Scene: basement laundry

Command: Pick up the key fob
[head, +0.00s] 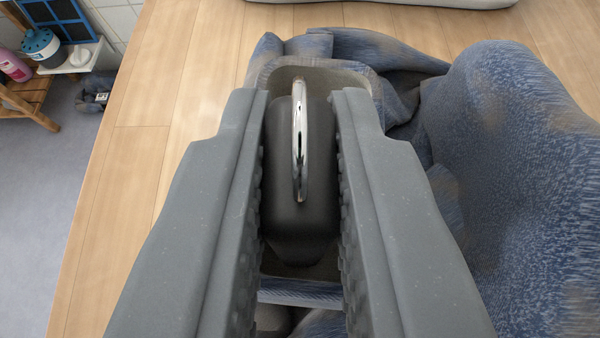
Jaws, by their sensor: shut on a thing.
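The key fob (285,220) is a dark grey rounded block with a shiny metal ring (299,150) on its upper face. It sits between the two grey ribbed fingers of my gripper (306,130), which is shut on it. Behind and below the fob is a beige-grey rounded piece (335,78), partly hidden by the fob and fingers. I cannot tell whether the fob still touches what lies beneath it.
A crumpled blue-brown cloth (520,150) heaps up on the right of the wooden tabletop (140,170) and runs under my gripper. A pale rim (400,3) shows at the far edge. At left, beyond the table edge, a wooden stool (25,100) holds bottles above the grey floor.

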